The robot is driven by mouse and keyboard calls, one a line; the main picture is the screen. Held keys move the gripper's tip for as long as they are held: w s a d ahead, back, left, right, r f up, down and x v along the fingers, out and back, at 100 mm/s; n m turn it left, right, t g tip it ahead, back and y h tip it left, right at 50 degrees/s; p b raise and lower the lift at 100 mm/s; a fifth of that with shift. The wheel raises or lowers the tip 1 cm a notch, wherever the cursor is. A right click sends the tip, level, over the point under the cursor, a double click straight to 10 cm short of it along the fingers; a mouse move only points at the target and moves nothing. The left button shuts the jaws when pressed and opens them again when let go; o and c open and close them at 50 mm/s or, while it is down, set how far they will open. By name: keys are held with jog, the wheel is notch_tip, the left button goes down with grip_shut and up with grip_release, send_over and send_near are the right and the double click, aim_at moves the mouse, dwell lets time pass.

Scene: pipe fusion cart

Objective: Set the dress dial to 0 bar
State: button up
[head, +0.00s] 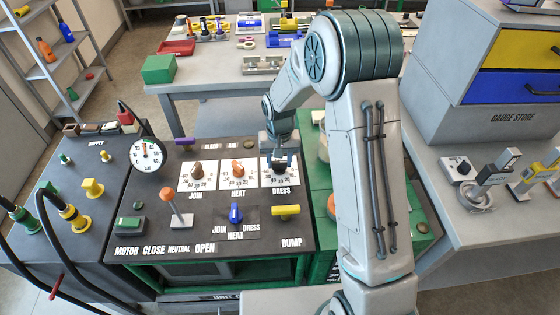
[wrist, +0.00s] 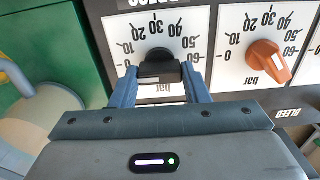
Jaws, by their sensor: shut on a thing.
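The dress dial is a white face (head: 291,181) with a scale and a black knob, at the right end of a row of three dials on the black panel. In the wrist view its white face (wrist: 193,23) shows marks from 0 at the left to 60 at the right. My gripper (wrist: 160,80) is shut on the black knob (wrist: 158,62), with one finger on each side of it. In the head view my gripper (head: 281,157) reaches down onto the knob and partly covers it. I cannot tell which mark the knob points to.
The heat dial with its orange knob (head: 237,168) is directly beside it, then the join dial with a brown knob (head: 197,170). A round gauge (head: 148,155), an orange-topped lever (head: 168,195), a blue selector (head: 236,213) and a yellow dump handle (head: 286,211) stand on the panel.

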aim_at(280, 162)
dwell(0.4)
jog(key=o, duration=1)
notch_tip(280, 162, up, 14)
jog(key=shift+f+b, duration=0.1)
jog(key=shift+b, duration=0.35)
